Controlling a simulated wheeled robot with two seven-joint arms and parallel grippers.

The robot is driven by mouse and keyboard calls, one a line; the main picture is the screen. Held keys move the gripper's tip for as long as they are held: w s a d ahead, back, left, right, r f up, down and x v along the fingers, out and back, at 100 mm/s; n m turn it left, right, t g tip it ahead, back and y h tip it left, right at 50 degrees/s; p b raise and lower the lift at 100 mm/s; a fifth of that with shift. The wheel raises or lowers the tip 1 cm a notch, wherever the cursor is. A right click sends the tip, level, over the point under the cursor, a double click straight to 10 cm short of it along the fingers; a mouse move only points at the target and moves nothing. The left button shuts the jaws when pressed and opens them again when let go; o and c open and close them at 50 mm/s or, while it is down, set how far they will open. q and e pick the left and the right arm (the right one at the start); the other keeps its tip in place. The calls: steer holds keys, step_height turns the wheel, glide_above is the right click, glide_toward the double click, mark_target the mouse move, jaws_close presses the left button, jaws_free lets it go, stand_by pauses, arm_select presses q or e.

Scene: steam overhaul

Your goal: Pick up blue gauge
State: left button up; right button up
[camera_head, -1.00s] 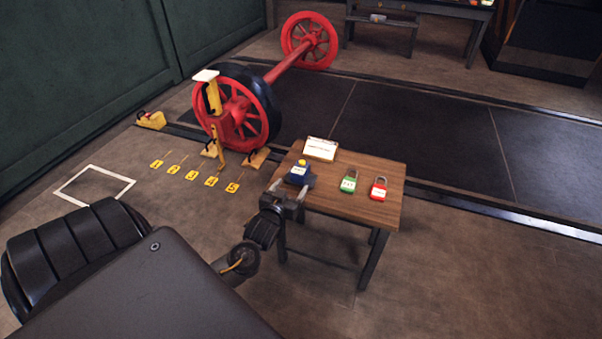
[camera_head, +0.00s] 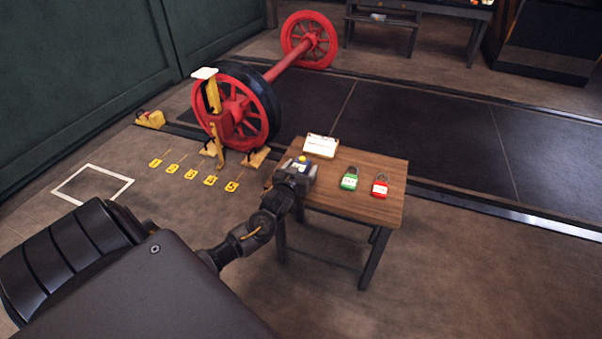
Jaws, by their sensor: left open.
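The blue gauge (camera_head: 302,161) has a yellow top and sits at the left end of the small wooden table (camera_head: 338,198). My left gripper (camera_head: 299,172) is open and right at the gauge, from the near side. The gripper covers much of the gauge's near part, and I cannot tell whether the fingers touch it. My right gripper is not in view.
A clipboard (camera_head: 321,146), a green padlock (camera_head: 349,179) and a red padlock (camera_head: 380,186) are on the table. A red wheelset (camera_head: 238,110) with yellow chocks stands behind left. Numbered yellow floor marks (camera_head: 191,174) lie left of the table.

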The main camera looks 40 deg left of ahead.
arm_select(q)
steer(key=c, duration=1.2)
steer(key=shift+c, duration=0.6)
steer(key=shift+r, duration=0.1)
